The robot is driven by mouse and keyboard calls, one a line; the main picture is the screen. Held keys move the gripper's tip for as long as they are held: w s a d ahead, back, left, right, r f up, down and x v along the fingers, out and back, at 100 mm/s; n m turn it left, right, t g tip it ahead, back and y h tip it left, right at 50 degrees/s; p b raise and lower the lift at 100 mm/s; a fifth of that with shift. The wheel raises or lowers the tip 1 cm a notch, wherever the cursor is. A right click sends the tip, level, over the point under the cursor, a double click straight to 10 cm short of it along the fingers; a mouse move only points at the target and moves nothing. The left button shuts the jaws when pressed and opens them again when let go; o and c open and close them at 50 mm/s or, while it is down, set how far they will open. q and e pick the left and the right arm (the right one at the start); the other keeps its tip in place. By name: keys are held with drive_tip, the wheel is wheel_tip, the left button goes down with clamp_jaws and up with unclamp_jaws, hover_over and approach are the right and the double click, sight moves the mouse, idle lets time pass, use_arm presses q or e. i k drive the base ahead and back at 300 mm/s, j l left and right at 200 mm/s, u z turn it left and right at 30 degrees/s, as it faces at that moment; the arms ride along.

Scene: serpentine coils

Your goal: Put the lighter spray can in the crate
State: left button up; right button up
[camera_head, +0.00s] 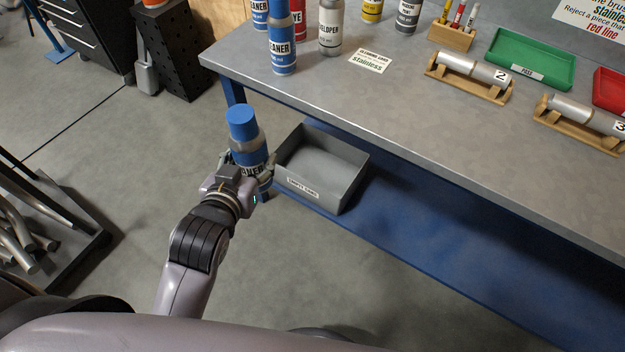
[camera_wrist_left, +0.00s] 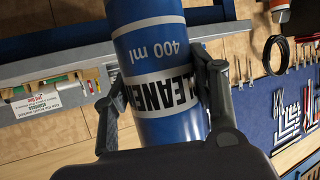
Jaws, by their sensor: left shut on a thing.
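My left gripper (camera_head: 247,172) is shut on a blue spray can (camera_head: 247,140) with a blue cap and a "CLEANER" label. It holds the can in the air off the bench's left front corner, to the left of the crate. In the left wrist view the blue can (camera_wrist_left: 160,60) stands between both fingers (camera_wrist_left: 160,100), with "400 ml" on it. The grey crate (camera_head: 352,192), labelled "EMPTY CANS", sits on the blue lower shelf and looks empty. My right gripper is not in view.
The grey bench top (camera_head: 400,120) overhangs part of the shelf. On it stand other cans, including a grey one (camera_head: 331,28), a card (camera_head: 370,62), wooden cradles with metal cylinders (camera_head: 470,77) and a green tray (camera_head: 530,58). The floor in front is clear.

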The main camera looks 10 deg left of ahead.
sight(331, 178)
drive_tip(key=k+z, duration=0.1)
drive_tip(key=z, duration=0.25)
drive_tip(key=k+z, duration=0.15)
drive_tip(key=z, duration=0.2)
drive_tip(key=k+l+z, duration=0.1)
drive_tip(key=z, duration=2.35)
drive_tip(key=k+j+z, duration=0.85)
drive_tip(key=k, duration=0.35)
drive_tip(key=k+j+z, duration=0.15)
drive_tip(key=k+z, duration=0.3)
drive_tip(key=k, duration=0.55)
drive_tip(key=k+l+z, duration=0.2)
drive_tip(key=k+z, duration=0.2)
drive_tip(key=k, duration=0.6)
